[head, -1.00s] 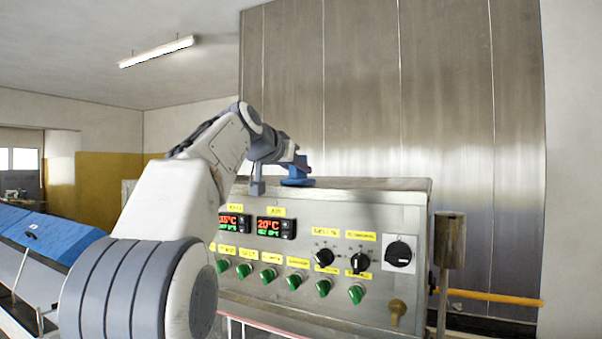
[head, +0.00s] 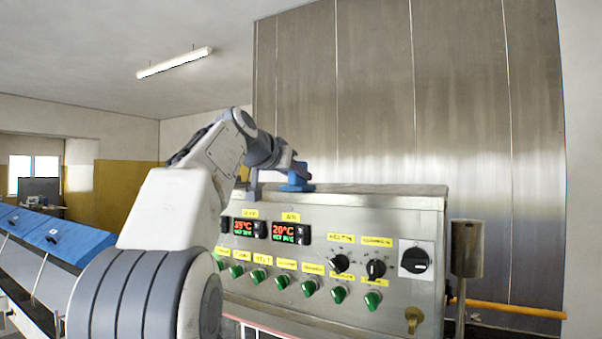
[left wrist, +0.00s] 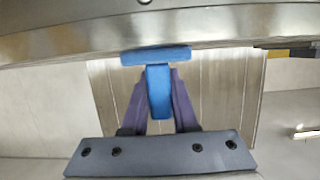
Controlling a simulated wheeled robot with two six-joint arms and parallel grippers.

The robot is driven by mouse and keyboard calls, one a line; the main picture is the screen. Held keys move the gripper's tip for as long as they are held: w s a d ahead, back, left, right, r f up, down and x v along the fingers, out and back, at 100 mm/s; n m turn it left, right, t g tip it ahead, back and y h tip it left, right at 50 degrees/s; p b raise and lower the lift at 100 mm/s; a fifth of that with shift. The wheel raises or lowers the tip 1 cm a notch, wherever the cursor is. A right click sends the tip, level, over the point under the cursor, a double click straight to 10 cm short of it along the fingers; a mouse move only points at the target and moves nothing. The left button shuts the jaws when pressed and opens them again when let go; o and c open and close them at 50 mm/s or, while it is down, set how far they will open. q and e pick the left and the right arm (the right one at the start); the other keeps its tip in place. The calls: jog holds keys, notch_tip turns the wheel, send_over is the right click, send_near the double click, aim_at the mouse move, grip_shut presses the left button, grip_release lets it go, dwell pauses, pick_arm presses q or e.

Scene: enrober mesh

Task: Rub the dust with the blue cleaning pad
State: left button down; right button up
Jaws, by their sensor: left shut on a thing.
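The blue cleaning pad (head: 297,187) is at the top edge of the steel control cabinet (head: 428,232), with its handle upward. My left gripper (head: 287,177) is shut on the handle. In the left wrist view the pad (left wrist: 156,56) is a flat blue block at the cabinet's top surface (left wrist: 60,48), and its handle (left wrist: 159,92) sits between the two fingers of my gripper (left wrist: 159,88). The pad looks to be at or touching the cabinet top; I cannot tell for certain. I cannot make out the dust in either view. My right gripper is not in view.
The cabinet front carries two red digital displays (head: 291,233), several green knobs (head: 310,288) and black dials (head: 416,260). A steel cylinder on a post (head: 467,248) stands at the right. A blue-covered conveyor (head: 62,236) runs at the left. Steel panels (head: 380,100) rise behind.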

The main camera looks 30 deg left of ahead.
pick_arm(q)
jog(key=w+p, duration=0.1)
jog(key=w, duration=0.1)
jog(key=shift+w+d, duration=0.1)
jog(key=shift+w, duration=0.2)
jog(key=shift+w+p, duration=0.3)
jog(key=shift+p, duration=0.05)
jog(key=shift+w+d+r+p, duration=0.1)
jog(key=shift+w+r+p, duration=0.05)
jog(key=shift+w+p, duration=1.95)
jog(key=shift+w, duration=0.95)
jog(key=shift+d+r, duration=0.1)
